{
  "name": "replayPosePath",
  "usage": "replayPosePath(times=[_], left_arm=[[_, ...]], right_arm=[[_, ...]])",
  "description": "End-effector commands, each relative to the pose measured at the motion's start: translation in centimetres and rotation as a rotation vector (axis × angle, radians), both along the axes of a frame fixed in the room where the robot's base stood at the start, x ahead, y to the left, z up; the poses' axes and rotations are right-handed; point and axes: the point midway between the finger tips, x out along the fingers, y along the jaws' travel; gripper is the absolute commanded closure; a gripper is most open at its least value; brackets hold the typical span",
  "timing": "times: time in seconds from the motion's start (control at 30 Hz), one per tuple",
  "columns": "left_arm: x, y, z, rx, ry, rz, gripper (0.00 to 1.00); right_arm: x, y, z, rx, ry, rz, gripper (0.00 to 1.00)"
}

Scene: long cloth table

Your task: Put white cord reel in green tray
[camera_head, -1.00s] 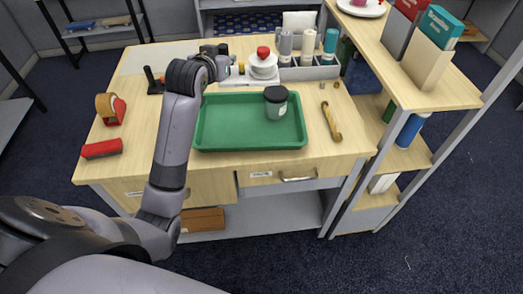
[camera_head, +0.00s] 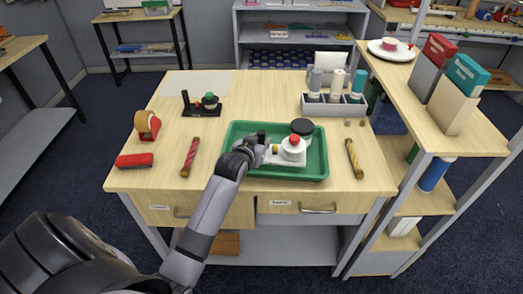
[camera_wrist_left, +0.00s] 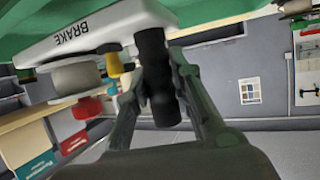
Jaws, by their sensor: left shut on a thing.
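The white cord reel (camera_head: 290,150) is a white spool with a red knob on a white base, with a dark handle at its left. It is inside the outline of the green tray (camera_head: 237,131), at the front middle. In the left wrist view the reel's base (camera_wrist_left: 75,40), marked BRAKE, is close against the green tray (camera_wrist_left: 215,10); I cannot tell whether it touches. My left gripper (camera_head: 256,150) is shut on the reel's dark handle; in the left wrist view the fingers (camera_wrist_left: 158,90) close around it. My right gripper is not in view.
A dark-lidded cup (camera_head: 301,128) stands in the tray just behind the reel. A grey caddy with bottles (camera_head: 334,106) is behind the tray. A yellow-brown rod (camera_head: 354,158) lies right of it, a red-striped rod (camera_head: 190,157) left. A shelf unit (camera_head: 440,140) borders the right side.

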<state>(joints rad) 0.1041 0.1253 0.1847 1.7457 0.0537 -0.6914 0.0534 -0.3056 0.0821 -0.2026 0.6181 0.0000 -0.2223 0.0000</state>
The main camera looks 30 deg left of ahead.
Motion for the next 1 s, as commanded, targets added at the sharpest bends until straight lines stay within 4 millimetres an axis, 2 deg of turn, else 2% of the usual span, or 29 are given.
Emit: replayPosePath(times=[0.3, 0.7, 0.73, 1.0], left_arm=[[0.0, 0.0, -4.1, -0.002, 0.001, 0.001, 1.0], [0.0, 0.0, -4.6, -0.001, -0.001, 0.0, 1.0], [0.0, 0.0, -4.7, 0.0, 0.002, 0.0, 0.79], [-0.1, 0.0, -4.7, 0.0, 0.002, 0.0, 0.61]], right_arm=[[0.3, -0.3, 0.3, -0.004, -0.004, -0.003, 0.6], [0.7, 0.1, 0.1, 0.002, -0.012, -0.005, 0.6], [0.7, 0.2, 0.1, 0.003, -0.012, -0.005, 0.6], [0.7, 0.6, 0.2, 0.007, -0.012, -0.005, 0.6]])
